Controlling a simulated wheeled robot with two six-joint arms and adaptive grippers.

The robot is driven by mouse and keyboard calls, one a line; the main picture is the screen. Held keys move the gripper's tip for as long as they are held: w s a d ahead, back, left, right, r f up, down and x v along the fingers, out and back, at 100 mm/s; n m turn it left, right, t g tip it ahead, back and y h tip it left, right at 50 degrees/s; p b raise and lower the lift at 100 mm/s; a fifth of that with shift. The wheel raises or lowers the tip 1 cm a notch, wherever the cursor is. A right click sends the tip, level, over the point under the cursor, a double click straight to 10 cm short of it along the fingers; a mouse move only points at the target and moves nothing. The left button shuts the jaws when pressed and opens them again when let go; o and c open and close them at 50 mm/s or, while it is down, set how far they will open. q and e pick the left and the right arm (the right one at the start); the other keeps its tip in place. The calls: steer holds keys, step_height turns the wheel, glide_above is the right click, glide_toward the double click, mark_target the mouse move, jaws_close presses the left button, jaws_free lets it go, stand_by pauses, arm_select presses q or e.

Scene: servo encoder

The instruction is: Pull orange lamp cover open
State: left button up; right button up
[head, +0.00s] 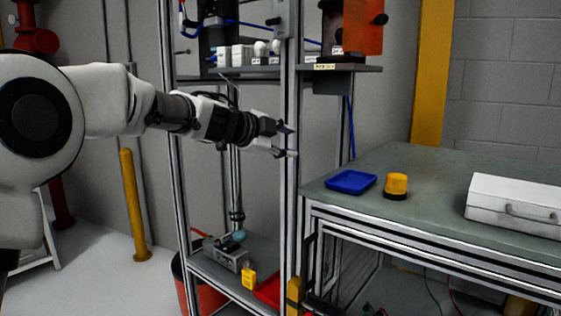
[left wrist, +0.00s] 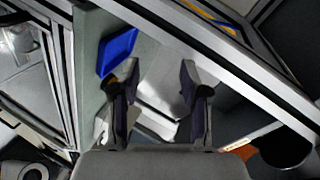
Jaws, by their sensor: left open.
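The orange cover (head: 362,28) is a box-like piece at the top right of the shelf rack in the head view, with a black knob (head: 380,19) on its right side. Its top is cut off by the frame edge. A small orange patch (left wrist: 240,152) and a dark round knob-like shape (left wrist: 285,148) show at the lower right of the left wrist view. My left gripper (head: 288,140) is open and empty, below and left of the cover, in front of a rack post. It also shows in the left wrist view (left wrist: 158,80). My right gripper is not in view.
The metal rack (head: 291,190) has upright posts near my left gripper. A workbench (head: 440,170) at right holds a blue tray (head: 351,181), a yellow-orange cylinder (head: 396,184) and a white case (head: 515,203). White parts (head: 240,55) stand on the upper shelf.

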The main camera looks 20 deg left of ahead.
arm_select(q)
steer(key=shift+n, duration=0.3)
step_height(320, 180, down, 4)
steer(key=shift+w+d, duration=0.1)
